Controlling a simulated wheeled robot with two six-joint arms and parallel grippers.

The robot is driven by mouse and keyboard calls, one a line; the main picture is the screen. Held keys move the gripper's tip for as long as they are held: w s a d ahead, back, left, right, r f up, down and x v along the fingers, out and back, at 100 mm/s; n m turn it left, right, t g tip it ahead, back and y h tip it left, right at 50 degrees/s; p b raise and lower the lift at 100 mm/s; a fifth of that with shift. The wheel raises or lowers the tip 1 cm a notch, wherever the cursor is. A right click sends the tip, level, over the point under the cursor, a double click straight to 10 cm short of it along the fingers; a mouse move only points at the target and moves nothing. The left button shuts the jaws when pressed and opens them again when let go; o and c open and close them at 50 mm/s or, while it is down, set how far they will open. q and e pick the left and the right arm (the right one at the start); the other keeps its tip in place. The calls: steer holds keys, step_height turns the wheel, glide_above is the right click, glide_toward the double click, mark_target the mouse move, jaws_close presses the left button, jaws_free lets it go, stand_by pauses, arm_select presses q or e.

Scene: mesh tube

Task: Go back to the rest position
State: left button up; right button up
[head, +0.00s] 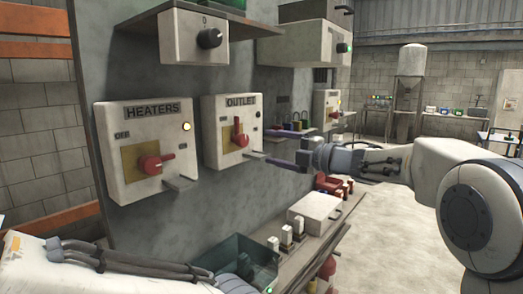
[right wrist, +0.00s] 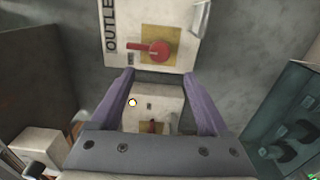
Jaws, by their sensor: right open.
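My right gripper (head: 270,147) has its two purple fingers apart and empty, just right of and in front of the OUTLET box (head: 212,150). In the right wrist view the open fingers (right wrist: 158,74) frame bare panel and part of the HEATERS box (right wrist: 172,103). The red OUTLET handle (head: 240,138) points up and is apart from the fingers; it also shows in the right wrist view (right wrist: 155,51). The HEATERS box (head: 118,183) has its red handle (head: 154,164) turned to the right and a lit lamp. My left arm crosses the bottom left, but its gripper does not show.
A knob box (head: 185,42) is mounted above on the grey panel (head: 85,65). Padlocks (head: 297,123) stand on a small shelf behind my right gripper. A teal bin (head: 245,250) and a ledge with a white box (head: 315,208) lie below. Open floor is at the right.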

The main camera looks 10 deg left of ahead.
steer(key=shift+s+d, duration=0.35)
steer(key=shift+d, duration=0.2)
steer(key=shift+r, duration=0.1)
